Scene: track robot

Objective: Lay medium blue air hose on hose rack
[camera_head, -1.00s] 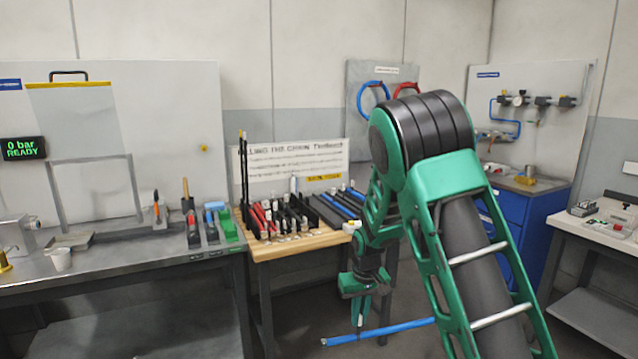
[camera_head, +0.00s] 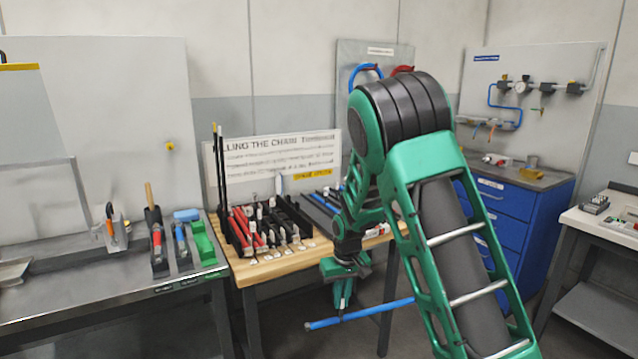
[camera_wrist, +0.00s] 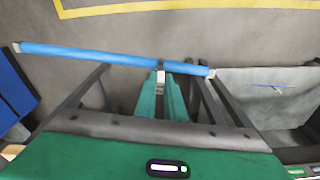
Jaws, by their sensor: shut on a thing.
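A long, straight blue hose (camera_head: 372,312) with pale ends hangs roughly level in my gripper (camera_head: 339,311). In the wrist view the blue hose (camera_wrist: 95,55) crosses in front of my gripper (camera_wrist: 161,82), which is shut on it well off its middle, so a long stretch juts out on one side. Hose and gripper are in front of the wooden table, below its top. On that table a dark rack (camera_head: 312,213) with long blue pieces is partly hidden by my arm; I cannot tell for sure that it is the hose rack.
The wooden table (camera_head: 262,268) also carries red and black tools and a sign (camera_head: 275,165). A metal bench (camera_head: 100,300) adjoins it at left. A blue drawer cabinet (camera_head: 515,215) and a pale table (camera_head: 600,226) stand at right. Coiled blue and red hoses hang on a wall board (camera_head: 350,55).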

